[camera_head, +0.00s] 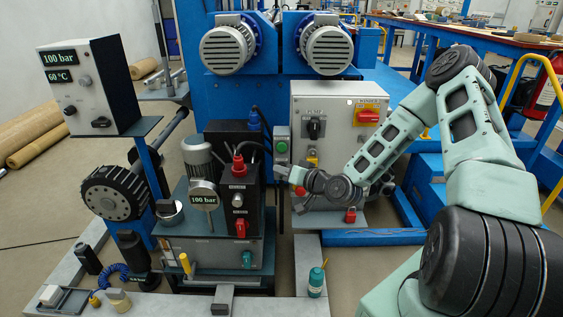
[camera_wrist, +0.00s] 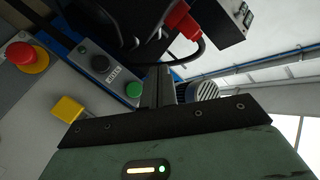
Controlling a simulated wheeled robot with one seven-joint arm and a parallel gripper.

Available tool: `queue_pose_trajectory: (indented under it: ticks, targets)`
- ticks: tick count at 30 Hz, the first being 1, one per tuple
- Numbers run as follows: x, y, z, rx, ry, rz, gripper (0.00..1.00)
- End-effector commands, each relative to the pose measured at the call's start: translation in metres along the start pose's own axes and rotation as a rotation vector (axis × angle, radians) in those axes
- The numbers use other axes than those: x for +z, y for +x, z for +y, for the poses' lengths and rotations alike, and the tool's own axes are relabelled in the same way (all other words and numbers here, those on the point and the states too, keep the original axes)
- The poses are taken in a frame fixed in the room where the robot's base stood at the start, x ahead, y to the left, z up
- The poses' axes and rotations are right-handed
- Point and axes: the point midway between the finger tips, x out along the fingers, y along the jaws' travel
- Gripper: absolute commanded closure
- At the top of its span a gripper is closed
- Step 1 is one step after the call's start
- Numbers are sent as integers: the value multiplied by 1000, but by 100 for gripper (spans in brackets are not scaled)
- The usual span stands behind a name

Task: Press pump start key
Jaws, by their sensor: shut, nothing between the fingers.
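A narrow grey button box (camera_head: 281,133) is fixed at the left side of the grey control cabinet (camera_head: 340,92). Its green button (camera_head: 281,147) faces forward. My gripper (camera_head: 284,170) is just below the box in the head view. In the wrist view my gripper (camera_wrist: 159,72) is shut and empty, its fingers right beside the green button. I cannot tell whether they touch it.
The cabinet carries a black pump switch (camera_head: 314,128) and a red winder switch (camera_head: 368,116). A red mushroom button (camera_wrist: 20,53) and a yellow part (camera_wrist: 68,108) are near in the wrist view. The black pump unit (camera_head: 236,155) with a red plug stands close to my gripper's left.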

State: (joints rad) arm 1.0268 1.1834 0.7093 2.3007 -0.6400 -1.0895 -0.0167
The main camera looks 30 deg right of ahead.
Motion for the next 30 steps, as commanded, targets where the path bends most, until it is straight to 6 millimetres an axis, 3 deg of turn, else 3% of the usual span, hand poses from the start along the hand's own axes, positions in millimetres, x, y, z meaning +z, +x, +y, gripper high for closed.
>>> queue_pose_trajectory:
  ticks: [3, 16, 30]
  targets:
    - [-4, -2, 9, 5, 17, 42, 100]
    - [-7, 1, 11, 5, 15, 43, 100]
    - [-37, 41, 43, 7, 15, 43, 100]
